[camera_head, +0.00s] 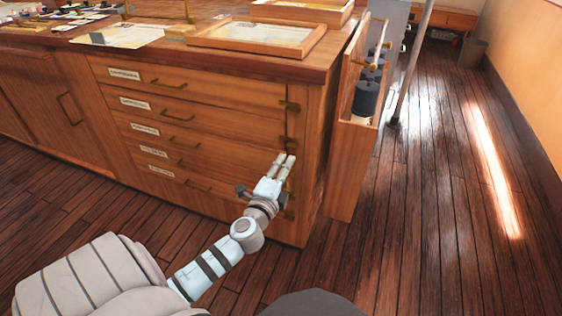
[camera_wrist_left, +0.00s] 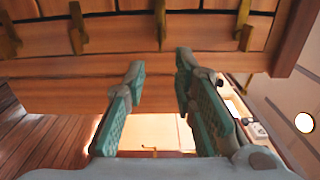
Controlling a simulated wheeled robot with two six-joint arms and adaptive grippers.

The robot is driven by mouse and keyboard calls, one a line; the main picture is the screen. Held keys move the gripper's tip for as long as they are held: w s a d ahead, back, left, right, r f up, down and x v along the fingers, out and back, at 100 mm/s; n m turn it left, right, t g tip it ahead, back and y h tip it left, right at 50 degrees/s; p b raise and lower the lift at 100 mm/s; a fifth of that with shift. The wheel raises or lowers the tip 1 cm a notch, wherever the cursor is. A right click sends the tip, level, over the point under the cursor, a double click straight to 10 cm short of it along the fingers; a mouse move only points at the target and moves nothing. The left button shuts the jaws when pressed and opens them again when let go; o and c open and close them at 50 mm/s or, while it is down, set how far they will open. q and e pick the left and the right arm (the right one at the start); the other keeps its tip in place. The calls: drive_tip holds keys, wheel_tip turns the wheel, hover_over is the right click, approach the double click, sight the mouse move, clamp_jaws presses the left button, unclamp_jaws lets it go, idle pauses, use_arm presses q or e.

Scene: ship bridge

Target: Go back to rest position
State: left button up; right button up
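My left gripper (camera_head: 284,166) is raised in front of the right end of the wooden drawer cabinet (camera_head: 215,140), beside its brass latches. Its two fingers point up and away from me. In the left wrist view the same gripper (camera_wrist_left: 160,66) has its teal-padded fingers apart, with nothing between them. Whether it touches the cabinet front I cannot tell. My right gripper is in neither view.
The cabinet's drawers are shut. Framed trays (camera_head: 262,38) and a chart (camera_head: 118,35) lie on top. A tall narrow wooden compartment (camera_head: 346,160) with dark cylinders (camera_head: 367,92) stands out at the cabinet's right end. A metal pole (camera_head: 412,65) rises beyond it. The floor (camera_head: 435,220) on the right is clear.

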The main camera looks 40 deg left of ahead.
use_arm(q)
drive_tip(key=v, duration=0.3)
drive_tip(key=shift+s+d, duration=0.15)
drive_tip(key=shift+s, duration=0.25)
